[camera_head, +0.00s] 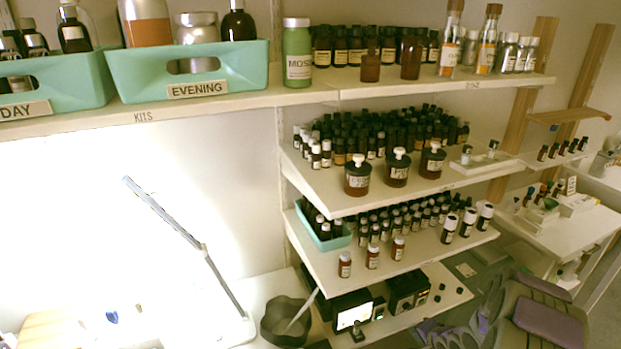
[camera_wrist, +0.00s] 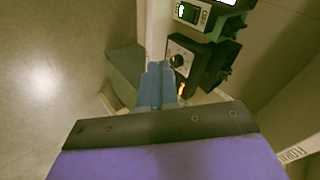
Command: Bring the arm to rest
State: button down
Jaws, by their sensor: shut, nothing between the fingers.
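My gripper (camera_wrist: 158,72) shows in the wrist view as two blue-grey fingers side by side, shut with nothing between them. It points toward the low shelf with dark devices, apart from them as far as I can tell. In the head view my arm (camera_head: 545,322) shows at the lower right, in grey and purple, in front of the shelf unit's right end. Its fingertips cannot be made out clearly there.
A dark device with a dial (camera_wrist: 182,58) is close beyond the fingers. Shelves of brown bottles (camera_head: 380,135) fill the middle. A green EVENING bin (camera_head: 190,90) stands upper left. A dark pot (camera_head: 288,322) and a lamp (camera_head: 190,240) are lower left. Open floor (camera_wrist: 50,80) lies left in the wrist view.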

jog(key=s+a+r+n+g+h, duration=0.25)
jog(key=s+r, duration=0.35)
jog(key=r, duration=0.4)
jog(key=s+a+r+n+g+h, duration=0.1)
jog(key=s+a+r+n+g, duration=0.15)
jog(key=s+r, duration=0.55)
jog(key=s+a+r+n+g, duration=0.1)
jog(key=s+a+r, duration=0.3)
jog(key=s, duration=0.4)
jog(key=s+a+r+n+g+y, duration=0.1)
jog(key=s+a+r+n+g, duration=0.1)
jog(key=s, duration=0.7)
jog(key=s+a+r+n+g+y, duration=0.1)
jog(key=s+a+r+n+g, duration=0.1)
jog(key=s+a+r, duration=0.5)
jog(key=shift+s+a+n, duration=0.6)
jog(key=shift+s+a, duration=0.15)
jog(key=shift+s, duration=0.5)
